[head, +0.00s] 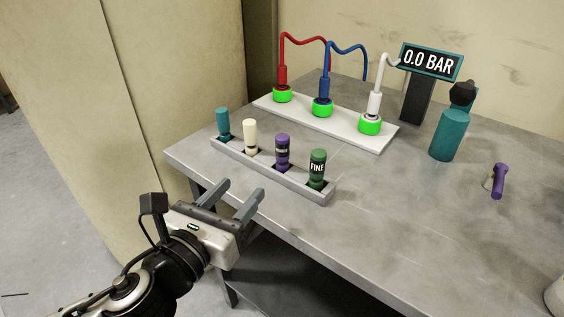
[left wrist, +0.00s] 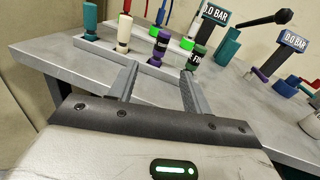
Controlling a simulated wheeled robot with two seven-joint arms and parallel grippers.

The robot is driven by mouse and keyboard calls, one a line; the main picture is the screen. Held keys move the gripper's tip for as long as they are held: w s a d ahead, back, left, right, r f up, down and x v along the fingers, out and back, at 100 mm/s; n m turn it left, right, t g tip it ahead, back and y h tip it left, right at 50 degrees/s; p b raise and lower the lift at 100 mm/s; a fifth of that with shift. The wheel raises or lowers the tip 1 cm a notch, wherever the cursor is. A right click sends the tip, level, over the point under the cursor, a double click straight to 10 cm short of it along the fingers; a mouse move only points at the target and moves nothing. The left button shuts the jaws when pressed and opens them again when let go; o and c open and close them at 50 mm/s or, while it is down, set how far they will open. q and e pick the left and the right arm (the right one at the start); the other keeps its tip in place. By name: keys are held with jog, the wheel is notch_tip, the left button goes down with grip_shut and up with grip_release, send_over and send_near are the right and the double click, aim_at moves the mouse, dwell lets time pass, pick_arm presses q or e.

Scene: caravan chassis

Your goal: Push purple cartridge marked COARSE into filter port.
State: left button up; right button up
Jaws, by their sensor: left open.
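The purple cartridge (head: 282,152) stands upright in a grey rack (head: 236,150), between a cream cartridge (head: 251,136) and a green one marked FINE (head: 317,168). Its dark label is too small to read. In the left wrist view the purple cartridge (left wrist: 160,47) stands beyond my fingertips. My left gripper (head: 240,189) is open and empty, in front of the rack near the table's front edge, apart from the cartridges. I cannot tell which part is the filter port; a teal cylinder with a dark top (head: 448,135) stands at the right. My right gripper is not in view.
A white board (head: 345,128) with red, blue and white hoses on green-ringed fittings lies behind the rack. A display (head: 431,62) reads 0.0 BAR. The table's middle front is clear.

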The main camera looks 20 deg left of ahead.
pick_arm(q)
jog(key=m, duration=0.1)
jog(key=p, duration=0.1)
send_near(279, 147)
jog(key=w, duration=0.5)
jog(key=shift+w+d+r, duration=0.1)
jog(key=shift+d, duration=0.05)
jog(key=shift+w+d+f, duration=0.1)
jog(key=shift+w+d, duration=0.15)
jog(key=shift+w, duration=0.8)
jog(key=shift+w+d+f, duration=0.1)
jog(key=shift+w+d, duration=0.1)
jog(key=shift+w, duration=0.8)
jog(key=shift+w+d, duration=0.25)
jog(key=shift+w, duration=0.8)
jog(key=c, duration=1.1)
